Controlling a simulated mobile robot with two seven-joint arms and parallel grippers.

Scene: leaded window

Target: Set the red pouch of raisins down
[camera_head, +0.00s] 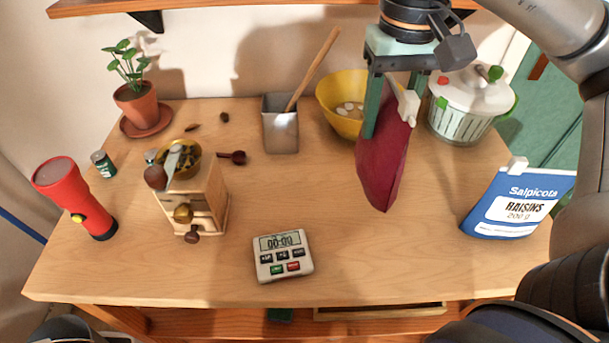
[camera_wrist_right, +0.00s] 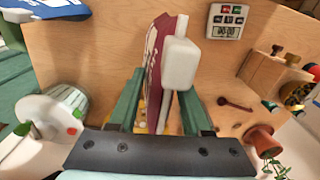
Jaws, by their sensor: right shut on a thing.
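The red pouch (camera_head: 383,165) hangs in my right gripper (camera_head: 388,132), in front of the yellow bowl. Its tapered lower end points down over the table (camera_head: 330,225); I cannot tell whether it touches. In the right wrist view the pouch (camera_wrist_right: 155,62) stands edge-on between the green fingers of the gripper (camera_wrist_right: 155,100), with a white clip (camera_wrist_right: 180,62) on its edge. The gripper is shut on it. The pouch's print is mostly turned away. My left gripper is not in view.
A blue raisins pouch (camera_head: 515,205) stands at the right. Behind are the yellow bowl (camera_head: 338,98), a salad spinner (camera_head: 470,105) and a metal pot (camera_head: 281,130). A timer (camera_head: 283,256) lies at the front. A coffee grinder (camera_head: 190,200) and red torch (camera_head: 75,198) stand left. Table between timer and blue pouch is clear.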

